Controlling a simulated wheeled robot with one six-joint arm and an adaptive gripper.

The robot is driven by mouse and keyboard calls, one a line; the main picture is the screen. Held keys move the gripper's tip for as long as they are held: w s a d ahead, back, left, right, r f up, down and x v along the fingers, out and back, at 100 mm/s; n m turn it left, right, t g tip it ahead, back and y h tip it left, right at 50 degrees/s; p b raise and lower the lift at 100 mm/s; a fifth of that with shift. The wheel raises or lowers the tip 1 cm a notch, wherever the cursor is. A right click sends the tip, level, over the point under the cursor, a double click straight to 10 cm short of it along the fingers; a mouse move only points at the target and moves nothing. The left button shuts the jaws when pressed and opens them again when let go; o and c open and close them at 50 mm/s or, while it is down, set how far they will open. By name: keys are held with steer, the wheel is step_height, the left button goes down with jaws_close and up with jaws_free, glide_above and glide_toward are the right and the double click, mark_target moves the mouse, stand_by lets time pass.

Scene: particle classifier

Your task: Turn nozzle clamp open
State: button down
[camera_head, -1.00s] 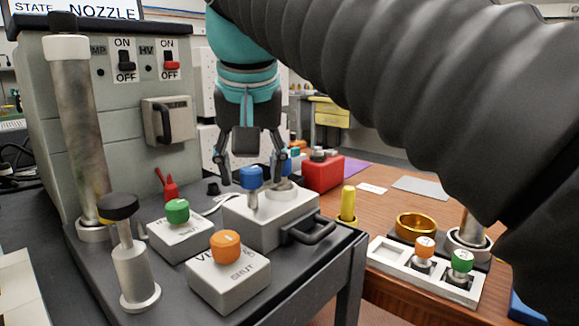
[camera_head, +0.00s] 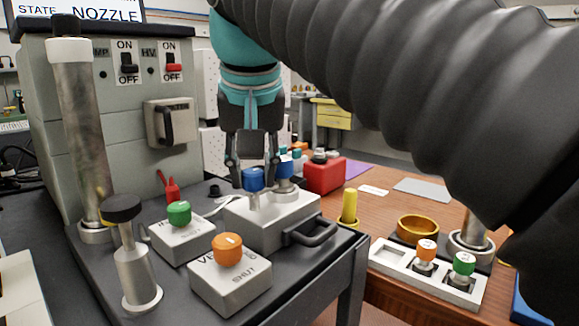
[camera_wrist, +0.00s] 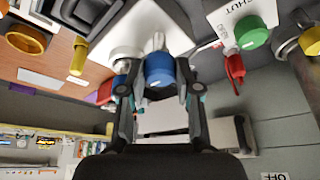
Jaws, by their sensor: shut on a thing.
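A blue knob (camera_head: 253,181) stands on a short post on top of a grey box (camera_head: 265,230) with a black handle. My gripper (camera_head: 252,175) comes down from above, with one finger on each side of this knob, and is shut on it. In the wrist view the blue knob (camera_wrist: 160,70) sits between the two fingers (camera_wrist: 157,80). A second blue-topped knob (camera_head: 285,167) stands just behind and to the right on the same box. One finger partly hides it in the wrist view. No label on the grey box can be read.
A green knob (camera_head: 179,212), an orange knob (camera_head: 228,249) and a black-topped post (camera_head: 121,208) stand close in front and left. A grey cabinet (camera_head: 130,140) rises behind. A red box (camera_head: 324,175), yellow peg (camera_head: 349,206) and brass ring (camera_head: 417,227) are to the right.

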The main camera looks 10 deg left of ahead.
steer(key=shift+n, duration=0.3)
steer(key=n+p, duration=0.1)
steer(key=n+g+y+p, duration=0.1)
steer(key=n, duration=0.1)
steer(key=shift+w+d+r+n, duration=0.1)
steer(key=shift+d+n, duration=0.05)
steer(key=shift+n, duration=0.15)
steer(key=n+g+y+p, duration=0.1)
steer(key=n+p, duration=0.1)
steer(key=n, duration=0.2)
steer(key=shift+w, duration=0.1)
steer(key=n+g, duration=0.1)
steer(key=n, duration=0.1)
steer(key=n+p, duration=0.1)
steer(key=n, duration=0.1)
steer(key=shift+w+g+y, duration=0.1)
steer(key=shift+g+y, duration=0.3)
steer(key=shift+n+g, duration=0.8)
steer(key=shift+n, duration=1.7)
